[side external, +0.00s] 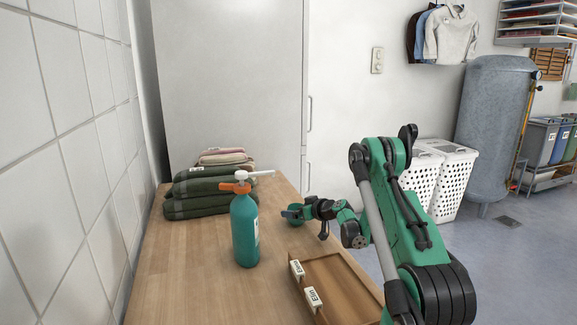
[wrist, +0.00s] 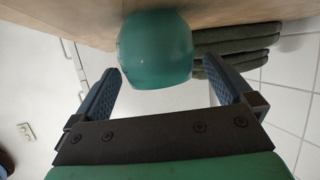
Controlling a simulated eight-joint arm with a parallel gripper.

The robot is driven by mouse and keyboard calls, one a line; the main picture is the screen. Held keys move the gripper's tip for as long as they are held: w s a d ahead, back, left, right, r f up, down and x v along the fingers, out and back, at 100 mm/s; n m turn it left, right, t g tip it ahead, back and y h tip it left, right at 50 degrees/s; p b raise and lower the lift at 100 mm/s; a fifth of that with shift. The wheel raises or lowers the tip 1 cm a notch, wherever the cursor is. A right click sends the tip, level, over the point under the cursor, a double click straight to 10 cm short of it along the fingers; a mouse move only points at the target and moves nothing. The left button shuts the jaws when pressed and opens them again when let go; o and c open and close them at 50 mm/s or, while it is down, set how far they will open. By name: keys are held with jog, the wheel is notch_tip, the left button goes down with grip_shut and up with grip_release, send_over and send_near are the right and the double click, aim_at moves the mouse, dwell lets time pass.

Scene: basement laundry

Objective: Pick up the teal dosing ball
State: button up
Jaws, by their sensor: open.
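The teal dosing ball (wrist: 155,52) is at the top middle of the wrist view, at the wooden surface. In the side view the ball (side external: 295,221) is small, on the table's right part, partly covered by my gripper (side external: 291,212). In the wrist view my gripper (wrist: 162,72) is open, with one dark finger to each side of the ball. A gap shows at the right finger; the left fingertip appears close to the ball's edge. I cannot tell whether it touches.
A teal pump bottle (side external: 245,232) with an orange collar stands left of the ball. Folded dark green towels (side external: 208,192) are stacked behind it. A wooden tray (side external: 345,280) with white labels lies in front, near the arm. The table's left front (side external: 180,275) is clear.

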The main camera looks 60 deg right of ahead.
jog(key=shift+w+d+f, duration=0.2)
jog(key=shift+w+d, duration=0.05)
jog(key=shift+w, duration=0.3)
jog(key=c, duration=1.1)
jog(key=shift+r, duration=0.15)
jog(key=shift+c, duration=0.2)
